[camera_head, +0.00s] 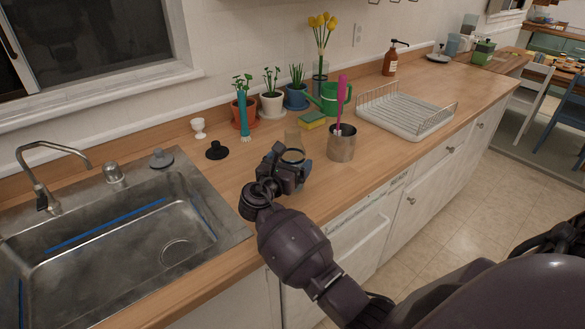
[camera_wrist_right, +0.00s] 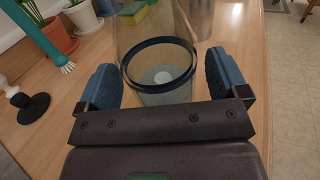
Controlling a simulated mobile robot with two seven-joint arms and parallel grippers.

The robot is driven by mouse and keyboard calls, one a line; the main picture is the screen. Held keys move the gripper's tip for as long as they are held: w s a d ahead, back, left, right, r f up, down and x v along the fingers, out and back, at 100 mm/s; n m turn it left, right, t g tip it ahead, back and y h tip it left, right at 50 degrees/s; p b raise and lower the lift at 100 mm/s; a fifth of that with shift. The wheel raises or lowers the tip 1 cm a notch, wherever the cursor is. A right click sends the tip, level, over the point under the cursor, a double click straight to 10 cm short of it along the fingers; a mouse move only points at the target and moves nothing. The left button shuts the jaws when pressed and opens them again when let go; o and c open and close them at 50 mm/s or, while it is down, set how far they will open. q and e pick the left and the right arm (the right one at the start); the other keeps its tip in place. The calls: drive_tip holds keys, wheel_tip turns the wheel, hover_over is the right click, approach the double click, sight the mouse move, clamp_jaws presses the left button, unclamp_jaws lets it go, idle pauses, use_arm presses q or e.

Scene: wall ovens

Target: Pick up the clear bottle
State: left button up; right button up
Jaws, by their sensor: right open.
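The clear bottle (camera_head: 294,136) stands on the wooden counter, a see-through cylinder partly hidden by my right gripper (camera_head: 289,167). In the right wrist view, the clear bottle (camera_wrist_right: 158,42), with a dark ring around it, is between the two blue finger pads of my right gripper (camera_wrist_right: 162,80). The gripper is open, with a visible gap on each side of the bottle. My left gripper is not in view.
A metal cup (camera_head: 342,148) with a pink-handled tool stands close right of the bottle. A sponge (camera_head: 311,120), green watering can (camera_head: 333,99) and potted plants (camera_head: 271,104) are behind.

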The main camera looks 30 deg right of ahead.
drive_tip(key=shift+w+d, duration=0.3)
drive_tip(key=shift+d, duration=0.2)
drive_tip(key=c, duration=1)
drive_tip(key=shift+c, duration=1.2)
drive_tip(key=shift+r, duration=0.15)
